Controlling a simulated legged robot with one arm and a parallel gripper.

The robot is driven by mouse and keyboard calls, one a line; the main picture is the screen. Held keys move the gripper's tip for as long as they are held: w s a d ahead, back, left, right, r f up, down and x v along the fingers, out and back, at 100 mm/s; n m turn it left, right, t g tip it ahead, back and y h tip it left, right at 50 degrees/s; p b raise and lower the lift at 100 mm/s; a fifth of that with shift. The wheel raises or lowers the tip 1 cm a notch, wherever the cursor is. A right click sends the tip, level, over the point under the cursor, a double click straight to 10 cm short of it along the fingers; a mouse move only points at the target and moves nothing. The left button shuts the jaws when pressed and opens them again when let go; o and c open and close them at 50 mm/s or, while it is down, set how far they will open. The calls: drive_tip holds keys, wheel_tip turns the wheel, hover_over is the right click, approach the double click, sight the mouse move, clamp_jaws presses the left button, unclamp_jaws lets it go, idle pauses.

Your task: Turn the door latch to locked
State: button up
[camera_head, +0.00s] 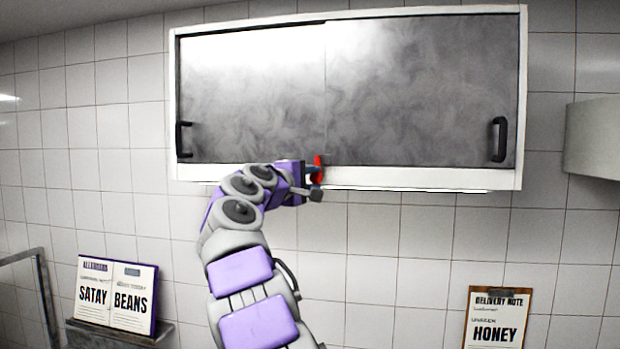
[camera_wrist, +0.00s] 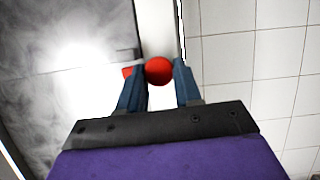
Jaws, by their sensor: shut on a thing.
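A red door latch (camera_head: 318,168) sits at the lower middle of the white wall cabinet (camera_head: 420,178), just below where its two grey doors meet. In the wrist view the latch shows as a round red knob (camera_wrist: 158,71) with a smaller red part to its left. My gripper (camera_head: 312,182) is at the latch, and in the wrist view its two blue-grey fingers (camera_wrist: 160,80) stand on either side of the knob. They are shut on it. The fingers hide part of the latch, and I cannot tell its turned position.
The left grey door (camera_head: 250,90) and right grey door (camera_head: 420,80) have black handles at their outer sides. An open book (camera_head: 116,298) stands on a small shelf at lower left. A clipboard (camera_head: 495,318) hangs at lower right. A grey box-like fixture (camera_head: 595,138) juts out at right.

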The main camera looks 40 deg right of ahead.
drive_tip(key=shift+d+f+m, duration=0.15)
drive_tip(key=shift+f+m, duration=0.15)
drive_tip(key=shift+f, duration=0.1)
drive_tip(key=o, duration=0.7)
drive_tip(key=shift+r, duration=0.1)
drive_tip(key=o, duration=0.3)
drive_tip(key=shift+r, duration=0.2)
drive_tip(key=shift+o, duration=0.2)
drive_tip(key=b+v, duration=0.3)
drive_tip(key=v, duration=1.4)
drive_tip(key=shift+a+r, duration=0.2)
drive_tip(key=shift+a, duration=0.15)
drive_tip(key=shift+f, duration=0.1)
